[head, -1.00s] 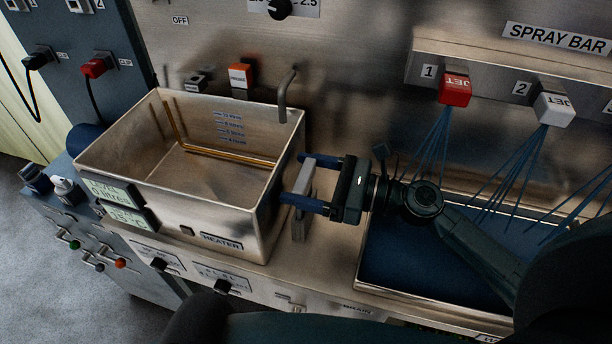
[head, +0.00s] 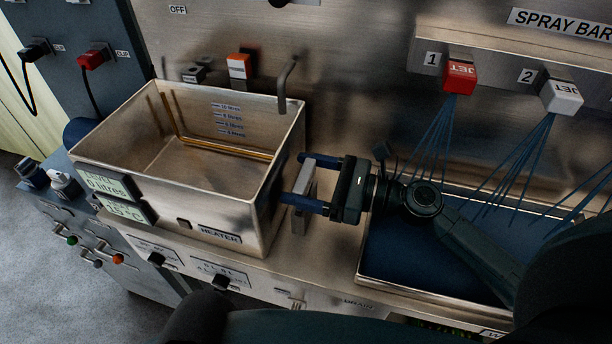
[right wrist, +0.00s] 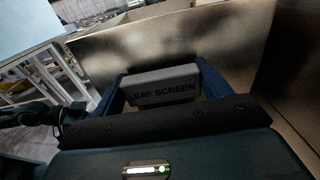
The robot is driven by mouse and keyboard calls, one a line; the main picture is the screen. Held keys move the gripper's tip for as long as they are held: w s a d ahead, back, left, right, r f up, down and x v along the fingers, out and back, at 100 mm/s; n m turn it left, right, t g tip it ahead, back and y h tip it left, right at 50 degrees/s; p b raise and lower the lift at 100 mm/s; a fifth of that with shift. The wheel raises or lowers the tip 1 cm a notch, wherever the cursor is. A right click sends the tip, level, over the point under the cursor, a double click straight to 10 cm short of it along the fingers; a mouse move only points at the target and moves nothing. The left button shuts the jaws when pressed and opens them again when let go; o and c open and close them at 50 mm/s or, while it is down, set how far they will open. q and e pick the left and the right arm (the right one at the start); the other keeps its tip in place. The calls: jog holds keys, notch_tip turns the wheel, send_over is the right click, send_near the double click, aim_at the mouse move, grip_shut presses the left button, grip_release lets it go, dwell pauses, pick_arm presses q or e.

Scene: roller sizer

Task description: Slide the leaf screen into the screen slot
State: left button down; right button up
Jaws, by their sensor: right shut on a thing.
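The leaf screen (head: 303,180) is a grey block-topped piece, held upright beside the right wall of the metal tank. Its label reads LEAF SCREEN in the right wrist view (right wrist: 163,89). My right gripper (head: 293,178) is shut on its top, one blue finger on each side; it also shows in the right wrist view (right wrist: 160,85). The lower part of the screen is partly hidden by the near finger. I cannot make out the screen slot in these views. My left gripper does not show.
The open metal tank (head: 262,204), marked HEATER, stands left of my right gripper, with a bent spout (head: 286,88) at its back corner. A blue-floored tray (head: 385,262) lies to the right, under the spray bar with a red jet (head: 460,76) and a white jet (head: 560,97).

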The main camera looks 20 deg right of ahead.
jog(key=shift+f+b, duration=0.6)
jog(key=shift+f, duration=0.3)
jog(key=shift+f, duration=0.1)
